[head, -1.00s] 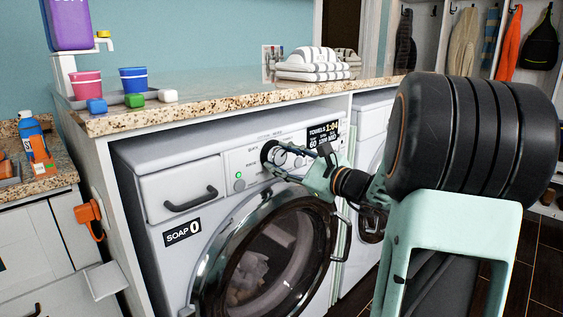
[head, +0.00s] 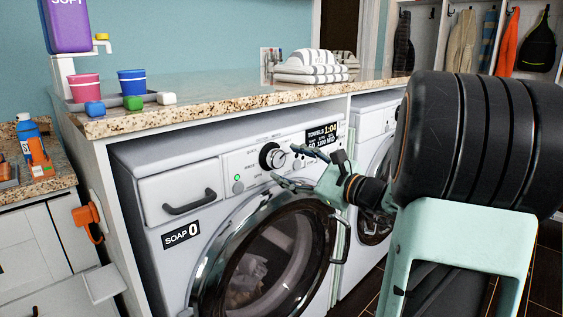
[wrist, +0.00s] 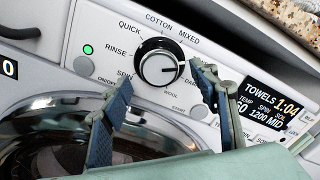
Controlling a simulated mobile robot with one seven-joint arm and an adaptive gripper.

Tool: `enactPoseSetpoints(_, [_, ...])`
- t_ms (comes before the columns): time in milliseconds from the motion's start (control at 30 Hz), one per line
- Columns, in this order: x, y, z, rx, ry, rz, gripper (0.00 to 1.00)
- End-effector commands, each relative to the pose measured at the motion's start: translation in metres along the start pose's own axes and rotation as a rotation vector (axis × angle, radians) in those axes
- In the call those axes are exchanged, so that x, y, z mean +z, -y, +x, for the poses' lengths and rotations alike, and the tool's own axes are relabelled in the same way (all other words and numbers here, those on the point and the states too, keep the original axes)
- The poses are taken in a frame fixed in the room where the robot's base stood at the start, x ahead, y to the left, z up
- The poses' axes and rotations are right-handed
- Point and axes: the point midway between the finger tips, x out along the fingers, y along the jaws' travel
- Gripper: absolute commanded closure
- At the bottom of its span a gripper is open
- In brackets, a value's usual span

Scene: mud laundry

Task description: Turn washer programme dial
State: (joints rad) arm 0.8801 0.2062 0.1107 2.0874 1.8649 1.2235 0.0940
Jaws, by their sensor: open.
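The programme dial (head: 272,156), a round knob with a black ring and silver face, is on the front panel of the white washer (head: 180,163). In the wrist view the dial (wrist: 158,62) has its white pointer line towards the right, and labels such as cotton, mixed and wool surround it. The display (wrist: 270,105) reads TOWELS 1:04. My gripper (head: 287,168) is open and empty, backed off in front of the panel. In the wrist view its fingers (wrist: 160,78) appear on either side of the dial's lower part, apart from it.
The washer's round glass door (head: 265,262) is below the panel, with cloth visible inside. The granite counter (head: 230,104) overhangs the washer and carries cups and folded striped towels (head: 310,68). A second white machine (head: 372,150) stands to the right.

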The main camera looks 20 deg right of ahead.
Motion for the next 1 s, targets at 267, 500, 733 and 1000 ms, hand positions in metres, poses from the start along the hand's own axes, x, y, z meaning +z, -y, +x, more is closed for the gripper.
enactPoseSetpoints(267, [-0.001,0.001,-0.059,-0.002,-0.003,0.000,0.45])
enactPoseSetpoints(500, [0.000,0.000,-0.082,0.000,0.000,-0.001,0.45])
enactPoseSetpoints(733, [0.000,0.000,-0.084,0.000,0.000,-0.001,0.45])
enactPoseSetpoints(1000, [0.000,0.000,-0.084,0.000,0.000,0.000,0.45])
